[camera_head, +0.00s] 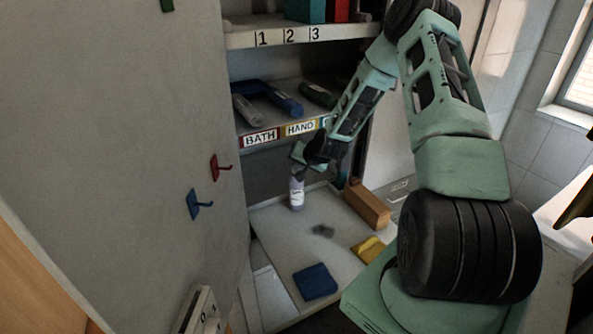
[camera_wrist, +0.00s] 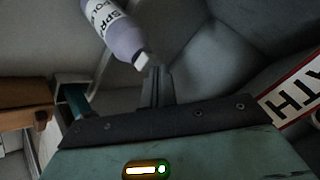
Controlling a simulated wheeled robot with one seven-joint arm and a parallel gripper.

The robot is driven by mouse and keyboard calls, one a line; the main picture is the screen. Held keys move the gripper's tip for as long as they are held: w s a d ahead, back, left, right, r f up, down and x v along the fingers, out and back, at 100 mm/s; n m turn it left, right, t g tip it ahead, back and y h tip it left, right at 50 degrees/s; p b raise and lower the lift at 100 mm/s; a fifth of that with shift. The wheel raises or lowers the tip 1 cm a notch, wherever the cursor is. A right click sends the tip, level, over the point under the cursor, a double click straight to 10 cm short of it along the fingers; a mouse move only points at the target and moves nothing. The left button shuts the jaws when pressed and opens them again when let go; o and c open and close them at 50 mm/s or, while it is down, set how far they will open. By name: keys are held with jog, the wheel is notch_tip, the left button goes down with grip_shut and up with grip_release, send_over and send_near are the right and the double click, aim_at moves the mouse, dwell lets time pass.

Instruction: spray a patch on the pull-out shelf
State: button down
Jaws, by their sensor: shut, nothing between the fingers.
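A lilac spray bottle (camera_head: 297,193) with a white label stands upright on the pull-out shelf (camera_head: 268,232), toward its back left. In the wrist view the bottle (camera_wrist: 113,30) shows with printed lettering, its capped end close to my fingertips. My gripper (camera_head: 302,174) is just above and beside the bottle's top. In the wrist view my gripper (camera_wrist: 157,72) has its fingers together with nothing between them; whether they touch the bottle I cannot tell. A dark patch (camera_head: 323,231) lies on the shelf's middle, in front of the bottle and to its right.
A wooden block (camera_head: 367,206), a yellow sponge-like piece (camera_head: 368,248) and a blue cloth-like piece (camera_head: 315,281) lie on the pull-out shelf. A labelled shelf (camera_head: 262,138) is above my gripper. An open door with red (camera_head: 219,167) and blue (camera_head: 198,204) hooks stands left.

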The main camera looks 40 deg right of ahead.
jog(key=shift+r, duration=0.5)
dwell(0.3)
notch_tip(320, 180, up, 6)
jog(key=p, duration=0.4)
dwell(0.9)
